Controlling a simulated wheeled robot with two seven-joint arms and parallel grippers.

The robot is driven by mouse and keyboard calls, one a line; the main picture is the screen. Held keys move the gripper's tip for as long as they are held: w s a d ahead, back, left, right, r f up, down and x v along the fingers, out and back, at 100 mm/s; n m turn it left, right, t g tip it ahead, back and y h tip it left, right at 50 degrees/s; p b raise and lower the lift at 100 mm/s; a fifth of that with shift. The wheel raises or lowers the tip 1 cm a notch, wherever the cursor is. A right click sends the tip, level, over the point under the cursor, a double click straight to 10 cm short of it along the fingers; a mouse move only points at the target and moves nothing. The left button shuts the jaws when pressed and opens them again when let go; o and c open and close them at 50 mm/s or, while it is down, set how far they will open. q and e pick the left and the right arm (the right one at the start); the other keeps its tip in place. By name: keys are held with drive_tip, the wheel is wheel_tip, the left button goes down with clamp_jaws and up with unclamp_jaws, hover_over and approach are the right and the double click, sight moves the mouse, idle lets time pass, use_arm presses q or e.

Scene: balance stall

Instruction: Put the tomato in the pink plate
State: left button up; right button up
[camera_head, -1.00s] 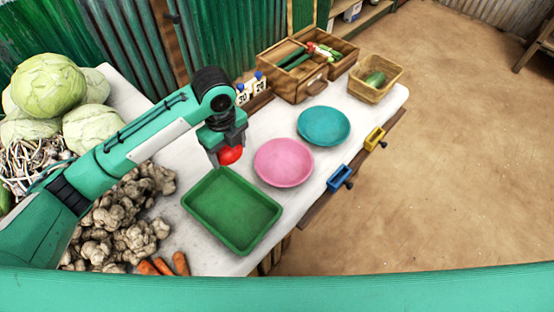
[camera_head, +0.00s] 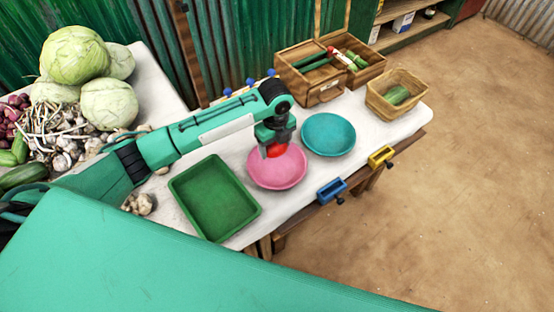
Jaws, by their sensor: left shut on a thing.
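The red tomato (camera_head: 277,150) is between the fingers of my left gripper (camera_head: 276,147), which is shut on it. The gripper points down over the far part of the pink plate (camera_head: 280,176). The plate is a round shallow dish on the white table. The gripper hides part of its far rim. I cannot tell whether the tomato touches the plate. My right gripper is not in view.
A teal plate (camera_head: 328,134) is right of the pink one. A green tray (camera_head: 214,198) is at its left. A wooden box (camera_head: 307,90) and a basket (camera_head: 397,93) stand behind. Blue (camera_head: 331,190) and yellow (camera_head: 381,157) holders are at the table's edge. Cabbages (camera_head: 75,56) are far left.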

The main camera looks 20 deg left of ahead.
use_arm(q)
hover_over(276, 168)
wheel_tip(276, 168, down, 4)
drive_tip(key=shift+f, duration=0.25)
wheel_tip(276, 168, down, 4)
drive_tip(key=shift+p, duration=0.35)
drive_tip(key=shift+f, duration=0.2)
drive_tip(key=o, duration=1)
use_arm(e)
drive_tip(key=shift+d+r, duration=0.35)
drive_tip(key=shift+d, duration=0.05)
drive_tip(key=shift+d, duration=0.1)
